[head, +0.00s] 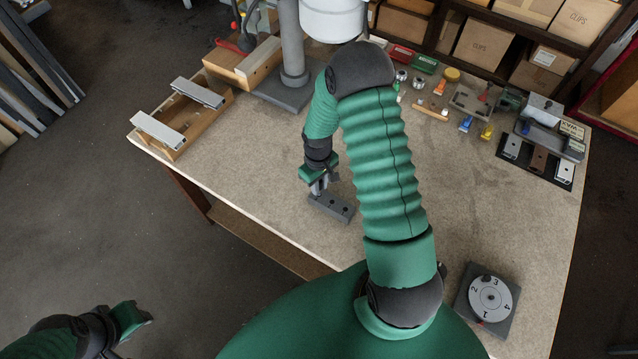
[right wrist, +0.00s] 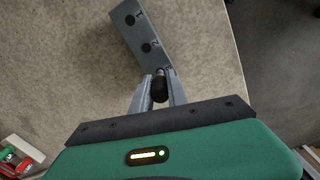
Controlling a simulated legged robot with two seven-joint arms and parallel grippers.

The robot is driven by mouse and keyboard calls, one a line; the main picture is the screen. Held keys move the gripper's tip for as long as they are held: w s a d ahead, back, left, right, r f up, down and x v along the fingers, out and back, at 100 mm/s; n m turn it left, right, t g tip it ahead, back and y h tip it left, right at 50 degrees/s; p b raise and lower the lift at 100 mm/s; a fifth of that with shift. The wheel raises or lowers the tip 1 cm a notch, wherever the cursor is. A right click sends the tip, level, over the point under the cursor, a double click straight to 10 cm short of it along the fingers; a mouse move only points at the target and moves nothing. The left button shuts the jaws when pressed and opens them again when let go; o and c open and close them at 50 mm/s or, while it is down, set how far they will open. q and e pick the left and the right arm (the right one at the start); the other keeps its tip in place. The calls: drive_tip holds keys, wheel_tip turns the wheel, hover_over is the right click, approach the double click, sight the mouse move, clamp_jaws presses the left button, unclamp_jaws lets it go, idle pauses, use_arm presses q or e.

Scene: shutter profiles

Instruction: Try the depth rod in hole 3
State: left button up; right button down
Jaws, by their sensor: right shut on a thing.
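The grey hole block (head: 332,207) lies on the workbench, below my right gripper (head: 318,187). In the right wrist view the block (right wrist: 143,45) shows dark holes marked 1 and 2. A partly hidden third mark is at its near end, by the fingertips. My right gripper (right wrist: 159,88) is shut on the depth rod (right wrist: 159,92), whose dark knob shows between the fingers. The rod is at the block's hole 3 end; its tip is hidden, so I cannot tell how deep it sits. My left gripper (head: 133,318) is off the bench at lower left, its jaws unclear.
A numbered dial (head: 490,298) sits on the bench at lower right. A wooden tray with metal profiles (head: 180,120) is at the left. Small parts and a dark mat (head: 537,160) are at the back right. A grey post (head: 291,45) stands behind. The bench around the block is clear.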

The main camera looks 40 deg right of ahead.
drive_tip(key=shift+f+b, duration=0.85)
drive_tip(key=shift+f, duration=0.35)
idle(1.1)
drive_tip(key=shift+r, duration=0.15)
idle(0.4)
drive_tip(key=shift+r+p, duration=2.5)
drive_tip(key=shift+r, duration=0.4)
